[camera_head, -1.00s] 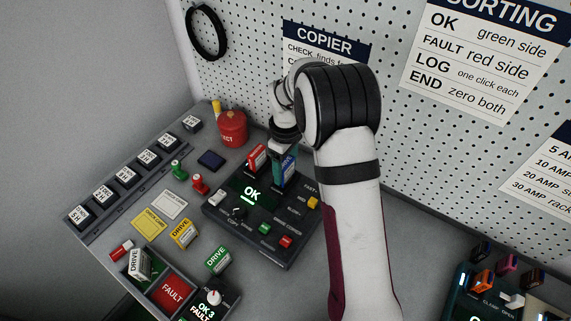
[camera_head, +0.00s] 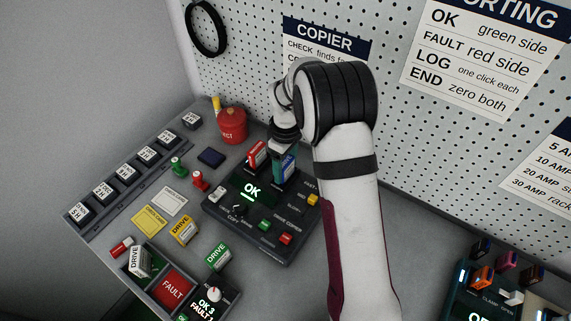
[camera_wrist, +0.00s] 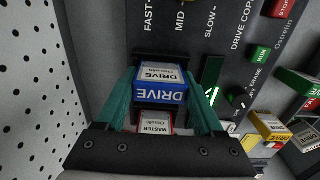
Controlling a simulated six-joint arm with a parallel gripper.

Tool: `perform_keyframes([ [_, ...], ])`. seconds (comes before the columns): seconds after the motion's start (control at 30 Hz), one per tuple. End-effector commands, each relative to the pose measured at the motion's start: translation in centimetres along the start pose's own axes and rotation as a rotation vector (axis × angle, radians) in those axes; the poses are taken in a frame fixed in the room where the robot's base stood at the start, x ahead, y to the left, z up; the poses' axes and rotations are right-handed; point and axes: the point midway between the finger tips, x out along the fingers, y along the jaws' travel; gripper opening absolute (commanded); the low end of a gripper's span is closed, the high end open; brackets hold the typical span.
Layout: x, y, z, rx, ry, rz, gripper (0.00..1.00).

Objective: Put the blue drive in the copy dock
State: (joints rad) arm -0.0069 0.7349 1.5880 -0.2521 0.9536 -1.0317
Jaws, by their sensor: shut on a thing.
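The blue drive (camera_head: 285,167) stands upright at the copy dock on the dark copier, just right of the red master drive (camera_head: 256,154). In the wrist view the blue drive (camera_wrist: 160,88) sits between the teal fingers of my gripper (camera_wrist: 163,82), which is shut on it. The copy dock (camera_wrist: 163,56) shows as a black rim around the drive. The drive's lower end is hidden, so I cannot tell how deep it sits. The red master drive (camera_wrist: 154,123) shows just below it in the wrist view.
The copier's screen (camera_head: 251,191) reads OK, with a knob and coloured buttons in front. Yellow (camera_head: 184,232), green (camera_head: 217,257) and white (camera_head: 139,262) drives stand to the left front, near a red FAULT bin (camera_head: 172,288). A red canister (camera_head: 232,125) stands behind, before the pegboard.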

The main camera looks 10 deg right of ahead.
Motion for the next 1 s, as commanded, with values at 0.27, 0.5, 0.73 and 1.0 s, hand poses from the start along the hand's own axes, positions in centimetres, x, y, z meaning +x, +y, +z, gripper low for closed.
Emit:
perform_keyframes([
  [0.27, 0.0, 0.01, -0.01, 0.0, 0.0, 0.0, 0.1],
  [0.5, 0.17, 0.01, -0.01, 0.0, 0.0, 0.0, 0.1],
  [0.73, 0.36, 0.01, -0.01, 0.0, 0.0, 0.0, 0.1],
  [1.0, 0.42, 0.01, -0.01, 0.0, 0.0, 0.0, 1.0],
])
